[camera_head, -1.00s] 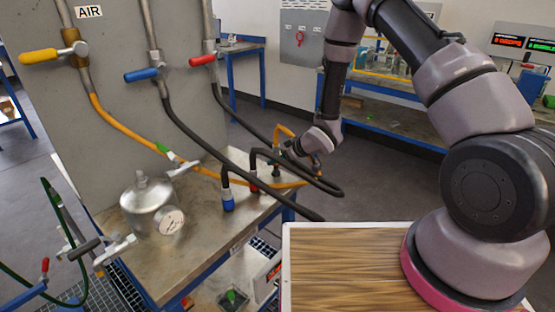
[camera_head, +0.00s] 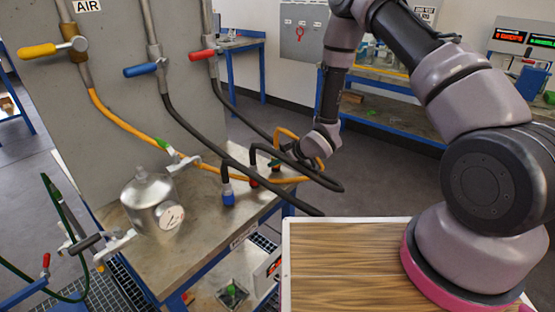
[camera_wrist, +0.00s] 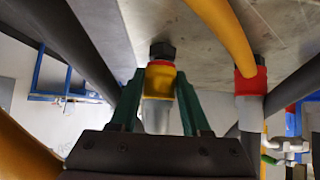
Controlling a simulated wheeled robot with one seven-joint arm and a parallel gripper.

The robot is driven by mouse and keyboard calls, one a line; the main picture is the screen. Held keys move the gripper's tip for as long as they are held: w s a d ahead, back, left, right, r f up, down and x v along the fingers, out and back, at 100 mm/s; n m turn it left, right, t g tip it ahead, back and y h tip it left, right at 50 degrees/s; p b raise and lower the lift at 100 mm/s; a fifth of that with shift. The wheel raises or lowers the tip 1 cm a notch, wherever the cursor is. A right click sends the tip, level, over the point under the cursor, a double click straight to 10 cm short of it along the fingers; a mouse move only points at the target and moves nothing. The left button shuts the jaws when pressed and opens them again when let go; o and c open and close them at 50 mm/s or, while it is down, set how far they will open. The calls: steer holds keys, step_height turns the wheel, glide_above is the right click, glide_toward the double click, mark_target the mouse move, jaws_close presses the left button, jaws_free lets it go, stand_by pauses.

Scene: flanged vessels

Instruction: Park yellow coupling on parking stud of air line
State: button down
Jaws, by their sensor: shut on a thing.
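In the wrist view, the yellow-banded coupling (camera_wrist: 159,79) sits between the two green fingers of my gripper (camera_wrist: 158,100), which is shut on it. A dark stud (camera_wrist: 162,50) on the grey plate lines up with the coupling's end. They meet in the picture, but I cannot tell whether the coupling is seated on it. In the head view, my gripper (camera_head: 280,161) is low over the far right part of the bench, and the coupling is mostly hidden. The yellow air hose (camera_head: 122,123) runs from the yellow-handled valve (camera_head: 40,50) and loops up near my wrist.
A blue coupling (camera_head: 228,197) and a red coupling (camera_head: 253,180) on black hoses stand left of my gripper. The red one is close beside it in the wrist view (camera_wrist: 250,83). A metal vessel (camera_head: 145,205) with a gauge stands on the bench (camera_head: 200,245). Black hoses cross the bench edge.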

steer(key=shift+f, duration=0.4)
steer(key=shift+c, duration=1.4)
jaws_free()
